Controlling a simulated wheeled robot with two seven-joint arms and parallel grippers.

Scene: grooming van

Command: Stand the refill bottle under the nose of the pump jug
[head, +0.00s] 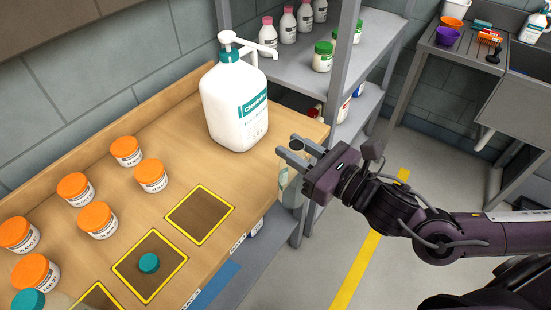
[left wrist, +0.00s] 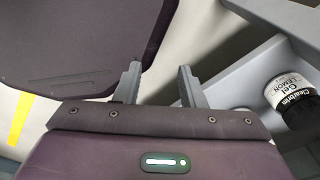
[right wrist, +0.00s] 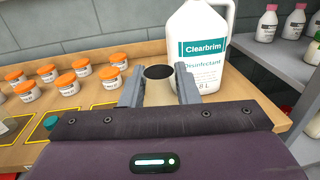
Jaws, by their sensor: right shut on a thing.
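The white pump jug (head: 232,112) stands upright on the wooden bench near its far right end, with a teal collar. Its nose (head: 262,50) points right over the bench end. In the right wrist view the jug (right wrist: 200,62) is just beyond the fingers, its top out of frame. My right gripper (head: 293,151) is shut on the pale refill bottle (right wrist: 158,92), whose dark open mouth faces up. In the head view the bottle (head: 291,188) is mostly behind the gripper, off the bench edge and apart from the jug. My left gripper (left wrist: 159,85) is open and empty.
A teal cap (head: 148,263) lies on a yellow-edged square. Several orange-lidded jars (head: 126,151) stand on the bench's left side. A metal shelf (head: 290,62) with bottles is behind the jug. A black-lidded jar (left wrist: 290,95) shows in the left wrist view.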

